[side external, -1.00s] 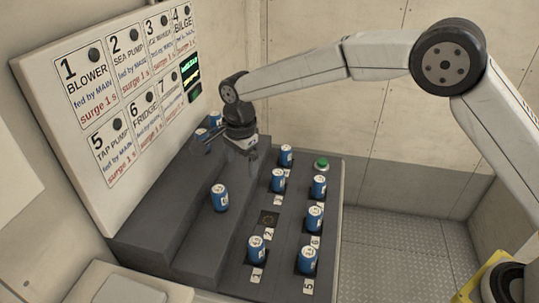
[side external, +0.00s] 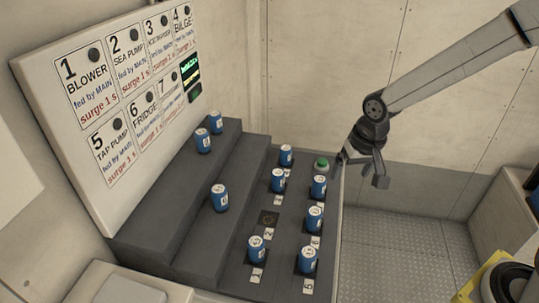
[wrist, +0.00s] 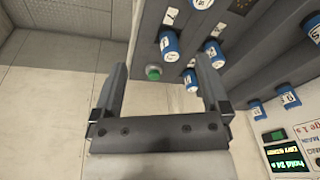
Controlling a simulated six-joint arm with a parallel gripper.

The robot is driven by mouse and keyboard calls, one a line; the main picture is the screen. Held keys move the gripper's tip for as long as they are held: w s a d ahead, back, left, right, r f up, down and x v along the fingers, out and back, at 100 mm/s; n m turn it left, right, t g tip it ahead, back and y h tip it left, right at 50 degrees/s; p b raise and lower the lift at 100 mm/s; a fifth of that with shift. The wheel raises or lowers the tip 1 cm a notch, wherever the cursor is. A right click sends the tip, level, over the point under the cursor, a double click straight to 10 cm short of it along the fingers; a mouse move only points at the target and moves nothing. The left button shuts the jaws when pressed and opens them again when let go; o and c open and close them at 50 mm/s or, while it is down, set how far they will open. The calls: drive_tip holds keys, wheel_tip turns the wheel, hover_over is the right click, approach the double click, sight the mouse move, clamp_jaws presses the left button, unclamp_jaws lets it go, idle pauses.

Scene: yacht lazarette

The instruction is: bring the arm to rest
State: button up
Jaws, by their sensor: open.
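My gripper (side external: 362,172) is in the air at the right of the stepped grey bench, close to the green button (side external: 321,163). In the wrist view my gripper (wrist: 165,95) has its two fingers wide apart with nothing held between them. The green button (wrist: 153,73) shows beyond the fingers in that view. My arm reaches in from the upper right in the side external view. I cannot tell the exact gap between my gripper and the bench edge.
Several blue cans stand in numbered places on the lower bench (side external: 232,277). One can (side external: 220,197) stands on the middle step and two (side external: 204,140) on the top step. An empty place (side external: 269,218) is by label 2. A labelled panel (side external: 75,170) stands behind. Open floor (side external: 405,245) lies right.

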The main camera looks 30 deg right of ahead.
drive_tip(key=s+d+f+n, duration=0.1)
drive_tip(key=s+d+n, duration=0.3)
drive_tip(key=s, duration=0.5)
drive_tip(key=shift+f+t, duration=0.3)
drive_tip(key=shift+f, duration=0.05)
